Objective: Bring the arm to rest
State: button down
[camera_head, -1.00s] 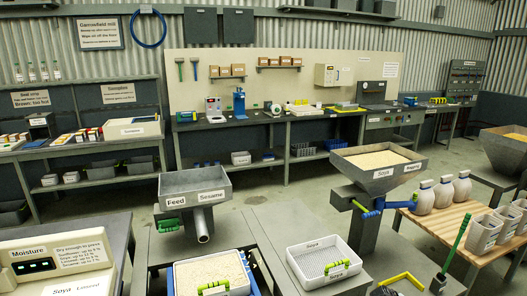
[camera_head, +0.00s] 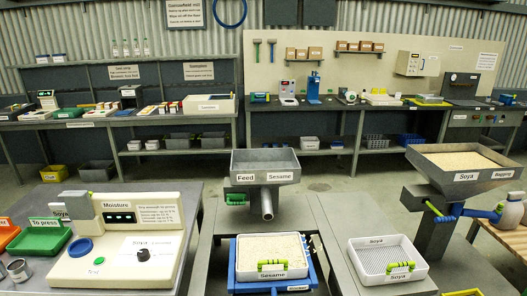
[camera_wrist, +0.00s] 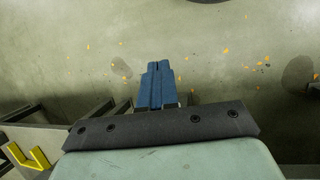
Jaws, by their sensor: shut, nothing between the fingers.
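My gripper (camera_wrist: 157,70) shows in the wrist view, pointing at the bare grey-green floor (camera_wrist: 200,50). Its blue fingers are closed together with nothing between them. The gripper does not show in the head view. In the wrist view, a yellow piece (camera_wrist: 28,157) lies at the lower left, apart from the fingers.
In the head view a sesame tray (camera_head: 270,258), a white soya tray (camera_head: 387,258), a feed hopper (camera_head: 265,168), a soya hopper (camera_head: 465,165) and a moisture meter (camera_head: 125,240) stand close in front. Grey benches line the back wall. Orange bits lie scattered on the floor in the wrist view.

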jog(key=s+a+g+y, duration=0.2)
jog(key=s+a, duration=1.1)
jog(key=a, duration=0.1)
jog(key=shift+a+f+g, duration=0.15)
jog(key=shift+f+g, duration=0.1)
jog(key=shift+g, duration=0.15)
